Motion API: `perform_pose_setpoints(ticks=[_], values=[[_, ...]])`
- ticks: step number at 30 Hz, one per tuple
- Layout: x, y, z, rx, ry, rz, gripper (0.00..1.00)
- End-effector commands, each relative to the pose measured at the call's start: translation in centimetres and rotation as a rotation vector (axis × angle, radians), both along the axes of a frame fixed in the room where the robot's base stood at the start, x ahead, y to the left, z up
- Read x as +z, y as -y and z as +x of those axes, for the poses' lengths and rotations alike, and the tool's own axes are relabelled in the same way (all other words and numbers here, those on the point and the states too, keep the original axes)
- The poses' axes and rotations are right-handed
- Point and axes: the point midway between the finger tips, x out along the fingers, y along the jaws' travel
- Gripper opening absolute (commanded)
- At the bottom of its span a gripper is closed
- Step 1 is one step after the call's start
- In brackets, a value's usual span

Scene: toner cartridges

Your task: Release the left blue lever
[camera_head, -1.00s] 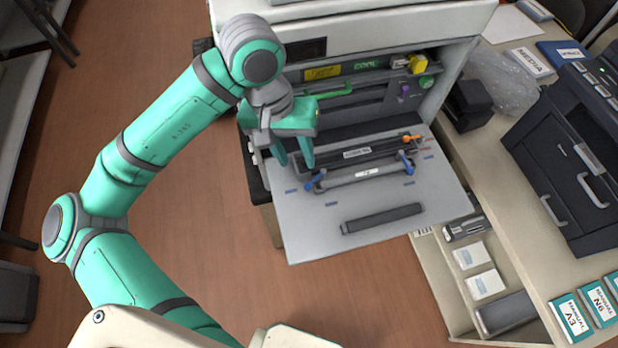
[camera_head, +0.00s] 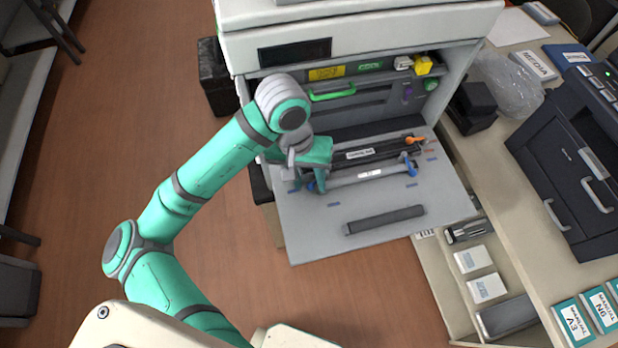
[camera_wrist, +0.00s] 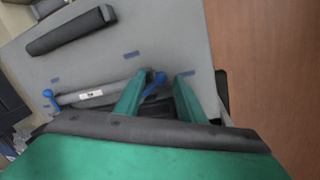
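The left blue lever (camera_head: 311,186) is at the left end of a grey bar (camera_head: 365,176) on the printer's fold-down door. In the wrist view the lever (camera_wrist: 159,78) shows between the two green fingers of my gripper (camera_wrist: 163,75). The fingers are apart, with a gap to the right of the lever; whether the left finger touches it I cannot tell. In the head view my gripper (camera_head: 310,180) is low over the lever and partly hides it. The right blue lever (camera_head: 410,166) is at the bar's other end, clear of my gripper.
The grey door (camera_head: 300,235) is down, with a dark handle bar (camera_head: 385,219) near its front edge. Behind are an orange lever (camera_head: 414,140), a green handle (camera_head: 332,93) and a yellow block (camera_head: 423,66) in the printer opening. A black device (camera_head: 575,160) stands at right.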

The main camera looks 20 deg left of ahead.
Motion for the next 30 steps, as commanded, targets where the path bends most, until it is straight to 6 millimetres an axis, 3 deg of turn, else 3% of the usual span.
perform_pose_setpoints(ticks=[9,13,14,30], values=[[-0.21,0.03,0.02,0.0,0.0,0.0,0.34],[-0.2,0.03,0.01,0.0,0.0,0.0,0.03],[-0.2,0.03,0.01,0.0,0.0,0.0,0.0],[-0.16,-0.61,0.47,-0.124,0.002,0.0,0.0]])
